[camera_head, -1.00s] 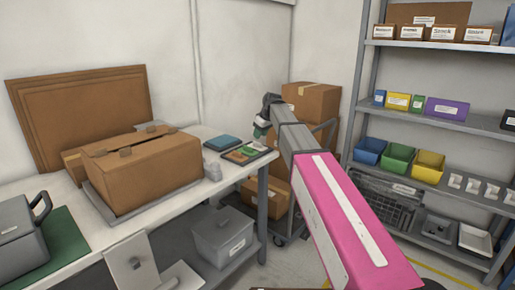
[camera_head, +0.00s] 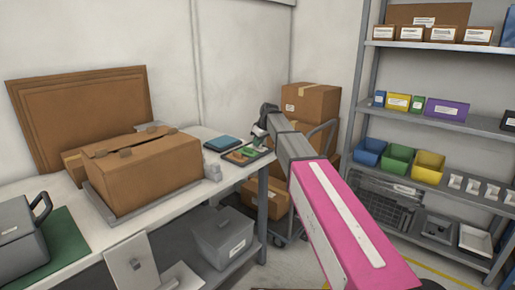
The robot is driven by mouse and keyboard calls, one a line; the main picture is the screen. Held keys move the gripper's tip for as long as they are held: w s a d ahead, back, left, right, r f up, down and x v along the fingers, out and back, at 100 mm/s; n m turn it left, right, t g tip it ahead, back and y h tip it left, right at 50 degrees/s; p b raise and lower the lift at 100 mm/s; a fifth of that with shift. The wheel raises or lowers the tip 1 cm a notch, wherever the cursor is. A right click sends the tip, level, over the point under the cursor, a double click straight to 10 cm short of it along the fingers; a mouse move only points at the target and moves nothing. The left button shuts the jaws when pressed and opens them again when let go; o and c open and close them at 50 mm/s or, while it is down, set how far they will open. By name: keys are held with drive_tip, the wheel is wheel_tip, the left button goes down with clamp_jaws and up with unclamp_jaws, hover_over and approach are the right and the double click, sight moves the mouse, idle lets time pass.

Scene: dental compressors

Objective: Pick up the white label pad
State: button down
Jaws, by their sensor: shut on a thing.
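My gripper (camera_head: 259,133) is at the far end of my pink and grey arm, just above the right end of the white bench. It is shut on a small white thing at its fingertips, which looks like the white label pad (camera_head: 258,131); it is tiny and partly hidden by the jaws. Just below is a dark shallow tray (camera_head: 236,161) with green and brownish items in it. The gripper appears to be over the tray's back right part; the exact gap cannot be told.
A blue flat item (camera_head: 222,143) lies behind the tray. A large cardboard box (camera_head: 145,175) stands left on the bench (camera_head: 110,232). Stacked cartons (camera_head: 308,102) on a trolley stand behind my arm. A shelf rack (camera_head: 440,125) with coloured bins is at right.

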sight(256, 148)
drive_tip(key=shift+r, duration=0.55)
drive_tip(key=r, duration=0.2)
drive_tip(key=a+r, duration=0.1)
drive_tip(key=shift+s+a+r, duration=0.1)
drive_tip(key=shift+s+r, duration=0.25)
drive_tip(key=shift+r, duration=0.05)
drive_tip(key=s+a+r, duration=0.4)
drive_tip(key=a+r, duration=0.2)
drive_tip(key=a, duration=0.3)
drive_tip(key=shift+s, duration=0.4)
drive_tip(key=c, duration=1.8)
unclamp_jaws()
clamp_jaws()
